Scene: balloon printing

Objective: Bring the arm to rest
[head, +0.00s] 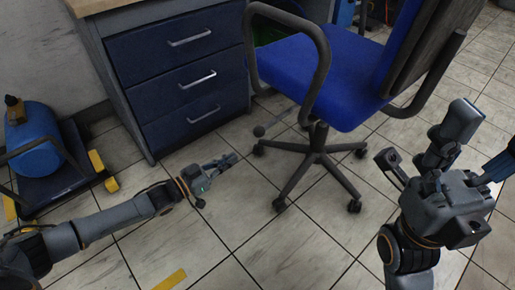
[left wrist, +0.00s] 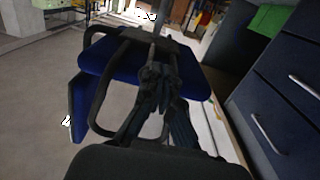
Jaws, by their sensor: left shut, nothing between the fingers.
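My left arm reaches in from the left of the head view, low over the tiled floor. Its gripper (head: 232,158) is shut and empty, in front of the drawer cabinet and left of the chair's base. In the left wrist view the closed fingers (left wrist: 157,80) show dark against the blue chair. My right gripper (head: 474,140) is raised at the right of the head view, near the chair. Part of it is cut off by the frame edge, and its opening is unclear. I see nothing held in it.
A drawer cabinet (head: 178,78) with blue fronts stands behind my left gripper. A blue swivel chair (head: 318,85) stands between my arms, its legs spread on the floor. A blue tank (head: 35,140) sits at the far left.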

